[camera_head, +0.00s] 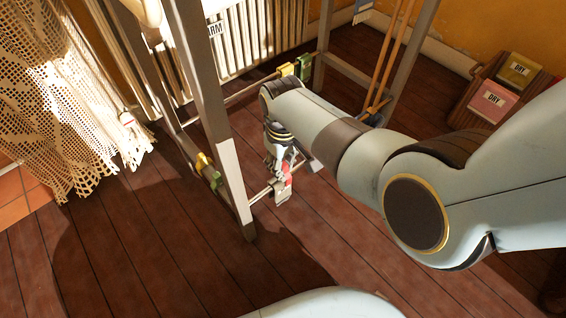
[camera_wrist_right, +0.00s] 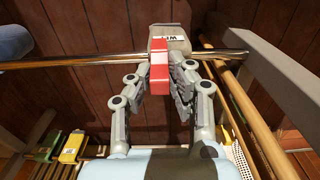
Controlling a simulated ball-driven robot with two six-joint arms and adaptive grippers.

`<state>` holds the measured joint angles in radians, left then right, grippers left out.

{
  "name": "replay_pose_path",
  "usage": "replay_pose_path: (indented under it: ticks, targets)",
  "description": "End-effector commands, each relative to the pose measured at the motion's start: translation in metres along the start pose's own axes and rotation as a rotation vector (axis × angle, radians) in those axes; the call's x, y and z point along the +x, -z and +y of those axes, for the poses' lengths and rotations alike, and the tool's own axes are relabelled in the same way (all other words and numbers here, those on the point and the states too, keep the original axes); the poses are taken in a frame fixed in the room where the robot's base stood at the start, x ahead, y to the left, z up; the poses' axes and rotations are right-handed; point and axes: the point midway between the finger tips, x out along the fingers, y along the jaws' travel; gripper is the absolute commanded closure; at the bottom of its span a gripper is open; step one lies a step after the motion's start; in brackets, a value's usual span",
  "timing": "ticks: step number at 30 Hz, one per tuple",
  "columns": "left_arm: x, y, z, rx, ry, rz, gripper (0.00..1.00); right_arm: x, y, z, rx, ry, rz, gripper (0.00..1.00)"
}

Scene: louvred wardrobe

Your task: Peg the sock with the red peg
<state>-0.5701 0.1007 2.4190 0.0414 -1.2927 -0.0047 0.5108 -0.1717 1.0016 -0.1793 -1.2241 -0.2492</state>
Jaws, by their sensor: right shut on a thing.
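My right gripper (camera_wrist_right: 160,75) is shut on the red peg (camera_wrist_right: 159,68), which sits between its fingertips at the metal rail (camera_wrist_right: 90,62). A pale grey-beige cloth with a small lettered label, apparently the sock (camera_wrist_right: 175,33), is at the same spot on the rail, directly against the red peg in the picture. I cannot tell whether the peg's jaws grip the cloth. In the head view the right gripper (camera_head: 281,158) points down at the rack's front rail, with the red peg (camera_head: 288,171) and the sock (camera_head: 283,193) below it. My left gripper is not in view.
The rack's upright post (camera_head: 222,150) stands left of my right arm. Yellow pegs (camera_head: 204,160) and green pegs (camera_head: 303,66) sit on the rack. Front floor is clear.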

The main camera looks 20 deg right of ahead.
Motion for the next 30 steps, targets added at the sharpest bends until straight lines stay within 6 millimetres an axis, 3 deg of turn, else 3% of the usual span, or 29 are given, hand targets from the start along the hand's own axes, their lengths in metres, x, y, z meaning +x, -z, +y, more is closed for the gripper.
replay_pose_path:
  ticks: [27, 28, 30]
  targets:
    - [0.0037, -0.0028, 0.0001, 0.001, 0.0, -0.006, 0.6, 0.0094, 0.0004, 0.0002, 0.0, 0.0, 0.001, 1.0]
    - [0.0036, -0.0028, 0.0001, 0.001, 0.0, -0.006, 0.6, 0.0094, 0.0004, 0.0002, 0.0, 0.0, 0.001, 0.8]
    - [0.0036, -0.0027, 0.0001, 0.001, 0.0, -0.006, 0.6, 0.0094, 0.0005, 0.0002, 0.0, 0.0, 0.001, 0.71]
